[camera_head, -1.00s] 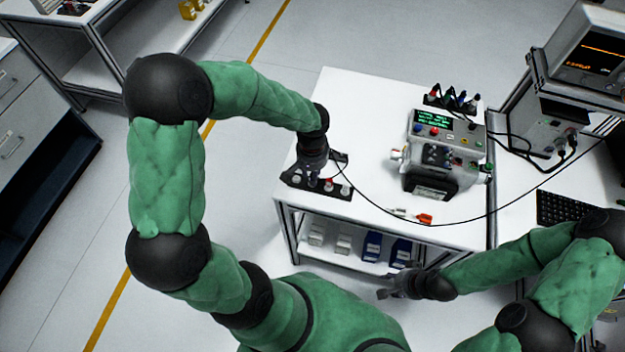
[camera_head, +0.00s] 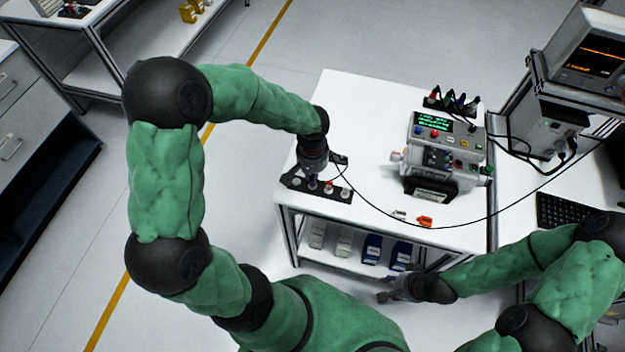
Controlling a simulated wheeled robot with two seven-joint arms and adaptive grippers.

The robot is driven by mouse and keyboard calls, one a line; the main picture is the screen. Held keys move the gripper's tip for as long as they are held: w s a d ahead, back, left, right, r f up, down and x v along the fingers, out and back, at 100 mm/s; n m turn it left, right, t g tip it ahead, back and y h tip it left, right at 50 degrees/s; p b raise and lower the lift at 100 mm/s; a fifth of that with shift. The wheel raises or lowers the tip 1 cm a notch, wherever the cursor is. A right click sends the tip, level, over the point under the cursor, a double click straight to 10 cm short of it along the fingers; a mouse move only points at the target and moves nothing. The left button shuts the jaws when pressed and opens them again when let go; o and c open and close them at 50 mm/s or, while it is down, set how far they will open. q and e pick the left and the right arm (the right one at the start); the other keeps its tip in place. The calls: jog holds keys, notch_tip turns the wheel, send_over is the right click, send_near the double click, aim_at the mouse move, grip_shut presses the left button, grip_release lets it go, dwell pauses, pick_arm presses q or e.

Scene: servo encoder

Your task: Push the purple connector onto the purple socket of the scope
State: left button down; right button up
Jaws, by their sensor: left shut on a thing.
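My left gripper (camera_head: 313,180) points down over the black strip with several round sockets or plugs (camera_head: 340,193) at the table's left front. It is shut on a small dark thing, likely the purple connector, mostly hidden by the fingers; its colour is too dark to be sure. I cannot tell whether it touches the strip. A thin black cable runs from near the gripper across to the right. The scope (camera_head: 590,55) with an orange trace stands at the upper right; I cannot make out a purple socket on it. My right gripper (camera_head: 388,288) appears open and empty, below the table's front edge.
A grey device with a green-text display (camera_head: 434,122) stands on the white table (camera_head: 370,110). Behind it is a rack of coloured plugs (camera_head: 453,101). An orange piece (camera_head: 425,221) lies at the front. The table's middle left is clear except for the cable.

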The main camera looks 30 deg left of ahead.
pick_arm(q)
jog(key=shift+r, duration=0.15)
jog(key=shift+r+p, duration=2)
jog(key=shift+r, duration=0.65)
